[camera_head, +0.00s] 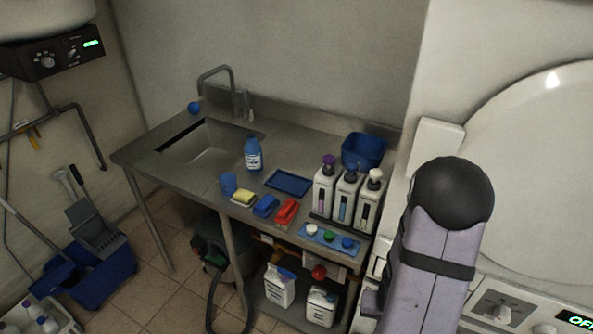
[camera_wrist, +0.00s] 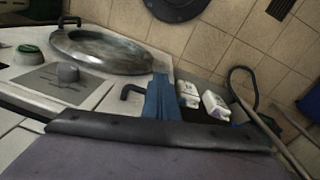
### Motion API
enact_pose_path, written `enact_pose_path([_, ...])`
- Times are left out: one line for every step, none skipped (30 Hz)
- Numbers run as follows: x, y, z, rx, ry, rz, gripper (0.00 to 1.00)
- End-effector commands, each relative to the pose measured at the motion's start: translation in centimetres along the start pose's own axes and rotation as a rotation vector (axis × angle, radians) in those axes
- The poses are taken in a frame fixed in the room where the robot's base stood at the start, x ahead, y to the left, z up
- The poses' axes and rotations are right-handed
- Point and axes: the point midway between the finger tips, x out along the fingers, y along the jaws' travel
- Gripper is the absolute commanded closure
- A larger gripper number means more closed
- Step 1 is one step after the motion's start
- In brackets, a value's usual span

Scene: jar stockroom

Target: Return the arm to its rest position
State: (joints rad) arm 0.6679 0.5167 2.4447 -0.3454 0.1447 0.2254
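My arm shows in the head view as a lavender link with a black rounded cap and a dark band, upright at the right in front of the white machine. A lavender surface with a dark padded edge, which looks like part of my arm, fills the bottom of the wrist view. My gripper's fingers show in neither view, so I cannot see whether they hold anything.
A steel sink bench (camera_head: 160,160) stands left of my arm, with a blue bottle (camera_head: 253,154), pump bottles (camera_head: 342,200) and a blue bin (camera_head: 364,151). A white machine (camera_head: 540,180) is close on the right. A blue bucket (camera_head: 100,275) stands on the floor.

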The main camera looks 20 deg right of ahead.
Motion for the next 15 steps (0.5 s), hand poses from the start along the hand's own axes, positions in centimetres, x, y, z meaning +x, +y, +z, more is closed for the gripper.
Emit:
enact_pose_path([-1.1,-1.6,-0.5,-0.058,0.013,0.009,1.0])
enact_pose_path([-1.8,-2.5,-0.5,-0.088,0.013,0.013,1.0])
enact_pose_path([-2.8,-3.8,-0.3,-0.131,0.014,0.016,1.0])
enact_pose_path([-3.6,-4.8,-0.1,-0.162,0.014,0.017,1.0])
enact_pose_path([-4.3,-5.8,0.2,-0.195,0.013,0.017,1.0])
enact_pose_path([-5.3,-7.1,0.7,-0.236,0.014,0.014,1.0])
enact_pose_path([-6.0,-8.1,1.1,-0.268,0.012,0.011,1.0])
enact_pose_path([-6.7,-9.0,1.7,-0.297,0.01,0.007,1.0])
enact_pose_path([-7.5,-10.1,2.4,-0.335,0.009,0.0,1.0])
enact_pose_path([-8.1,-10.8,2.9,-0.363,0.007,-0.005,1.0])
enact_pose_path([-8.6,-11.6,3.5,-0.388,0.005,-0.012,1.0])
enact_pose_path([-9.2,-12.4,4.4,-0.422,0.001,-0.019,1.0])
enact_pose_path([-9.7,-12.9,4.9,-0.443,-0.001,-0.026,1.0])
enact_pose_path([-10.0,-13.4,5.5,-0.463,-0.004,-0.031,1.0])
enact_pose_path([-10.5,-13.9,6.1,-0.486,-0.008,-0.039,1.0])
